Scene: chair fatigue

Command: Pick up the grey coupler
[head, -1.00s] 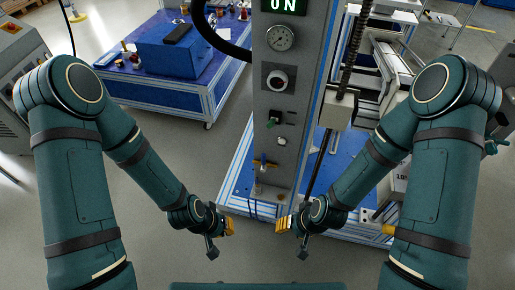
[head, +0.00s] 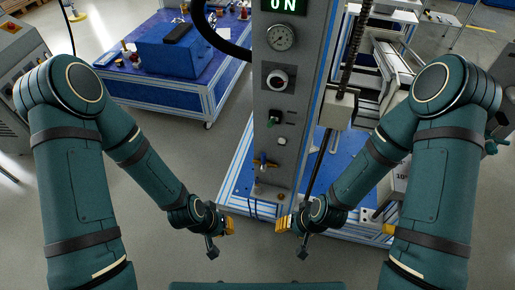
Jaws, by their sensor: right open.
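I cannot make out the grey coupler for certain in the head view. My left gripper (head: 230,227) hangs low in the middle, just left of the machine's base, with yellow-orange fingertips. Whether it is open or shut is too small to tell. My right gripper (head: 281,223) is open, in front of the lower end of the grey control panel (head: 268,130). Nothing shows between its fingers. The two grippers face each other with a gap between them. My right arm hides part of the machine's base.
The panel carries a lit ON display (head: 284,5), a gauge (head: 281,37), a knob (head: 277,79) and a small blue-handled valve (head: 265,163). The blue base plate (head: 238,178) lies below. A blue workbench (head: 150,92) with a blue box (head: 176,52) stands back left.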

